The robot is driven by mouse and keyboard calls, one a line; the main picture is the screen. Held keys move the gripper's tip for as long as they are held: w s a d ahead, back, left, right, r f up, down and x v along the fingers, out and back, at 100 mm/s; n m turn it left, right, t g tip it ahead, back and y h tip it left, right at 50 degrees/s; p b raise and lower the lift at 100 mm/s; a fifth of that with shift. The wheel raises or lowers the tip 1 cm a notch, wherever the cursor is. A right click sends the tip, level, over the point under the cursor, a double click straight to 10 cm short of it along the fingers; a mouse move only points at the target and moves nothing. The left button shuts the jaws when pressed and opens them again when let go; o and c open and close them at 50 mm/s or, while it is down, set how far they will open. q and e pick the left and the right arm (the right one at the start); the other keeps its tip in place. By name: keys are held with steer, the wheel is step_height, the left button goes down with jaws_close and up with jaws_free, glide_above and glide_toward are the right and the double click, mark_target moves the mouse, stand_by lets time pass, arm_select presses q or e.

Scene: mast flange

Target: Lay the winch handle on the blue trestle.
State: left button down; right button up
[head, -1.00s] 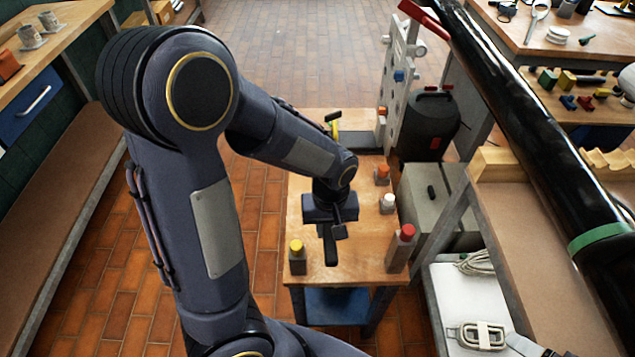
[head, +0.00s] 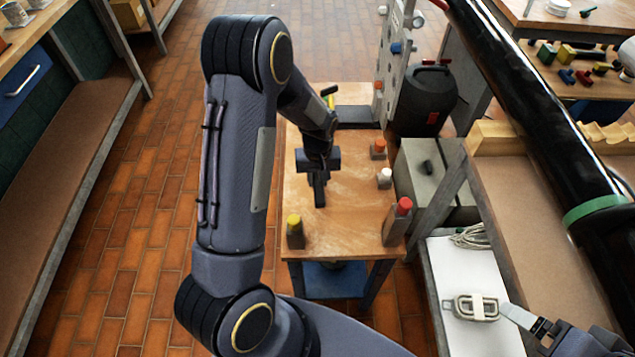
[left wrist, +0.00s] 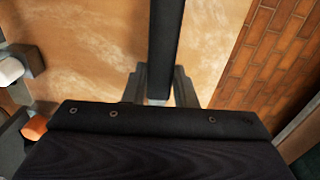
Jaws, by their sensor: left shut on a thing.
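My left gripper (head: 317,165) hangs over the wooden top of the small blue-legged trestle (head: 345,235). It is shut on a black bar, which looks like the winch handle (head: 320,192); the bar points toward the front of the top. In the left wrist view the handle (left wrist: 167,40) runs up from between the two fingertips (left wrist: 160,95), with the pale wooden top below. I cannot tell whether the handle touches the top.
Posts with yellow (head: 294,230), red (head: 398,222), white (head: 384,178) and orange (head: 378,149) caps stand near the edges of the top. A perforated panel (head: 393,60) and black canister (head: 427,98) stand behind. The front middle is clear.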

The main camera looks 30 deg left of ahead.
mark_target(317, 178)
arm_select(q)
steer(key=f, duration=0.3)
steer(key=shift+w+a+f, duration=0.2)
steer(key=shift+w+f, duration=0.05)
steer(key=shift+w, duration=0.05)
steer(key=shift+f+b, duration=0.25)
steer(key=shift+b, duration=0.05)
steer(key=c, duration=1.2)
jaws_free()
steer(key=shift+o, duration=0.2)
steer(key=shift+r, duration=0.15)
